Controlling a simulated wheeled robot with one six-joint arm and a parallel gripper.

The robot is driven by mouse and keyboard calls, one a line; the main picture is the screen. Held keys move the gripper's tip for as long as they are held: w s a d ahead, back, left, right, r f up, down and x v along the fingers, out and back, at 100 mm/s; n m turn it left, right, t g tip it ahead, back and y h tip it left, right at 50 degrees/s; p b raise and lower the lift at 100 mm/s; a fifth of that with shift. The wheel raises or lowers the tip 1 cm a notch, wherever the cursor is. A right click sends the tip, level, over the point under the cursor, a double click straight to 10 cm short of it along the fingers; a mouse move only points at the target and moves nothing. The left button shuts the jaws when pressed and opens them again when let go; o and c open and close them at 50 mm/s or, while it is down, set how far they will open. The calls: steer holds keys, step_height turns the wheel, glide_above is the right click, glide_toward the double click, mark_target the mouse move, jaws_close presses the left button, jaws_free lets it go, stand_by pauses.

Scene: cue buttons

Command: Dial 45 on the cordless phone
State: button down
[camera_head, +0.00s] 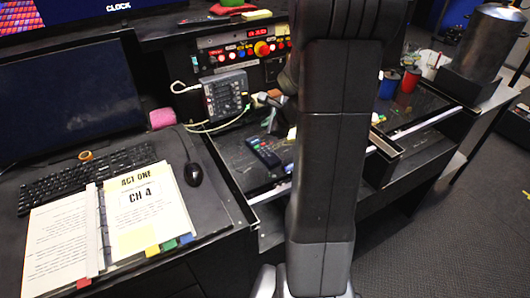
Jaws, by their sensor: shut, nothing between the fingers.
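A dark handset with small buttons (263,152), which may be the cordless phone or a remote, lies in the open drawer left of my arm. Its digits are too small to read. A grey keypad unit (226,96) with a pale cord stands on the desk behind it; I cannot tell if it is a phone base. My arm hides the right part of the drawer.
A panel with red and coloured buttons (244,49) stands at the back. A keyboard (85,181), mouse (193,174) and open binder (141,207) lie at left. Red (410,79) and blue (389,84) spools and a metal cylinder (492,40) stand at right.

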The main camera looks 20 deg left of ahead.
steer(key=shift+f+b, duration=3.3)
steer(key=shift+f, duration=0.65)
steer(key=shift+f, duration=0.1)
steer(key=shift+f+b, duration=0.3)
steer(key=shift+b, duration=0.1)
steer(key=shift+f, duration=0.25)
steer(key=shift+r, duration=0.1)
steer(key=shift+r+p, duration=0.4)
steer(key=shift+r, duration=0.25)
step_height(320, 180, up, 5)
steer(key=p, duration=0.4)
steer(key=shift+p, duration=0.35)
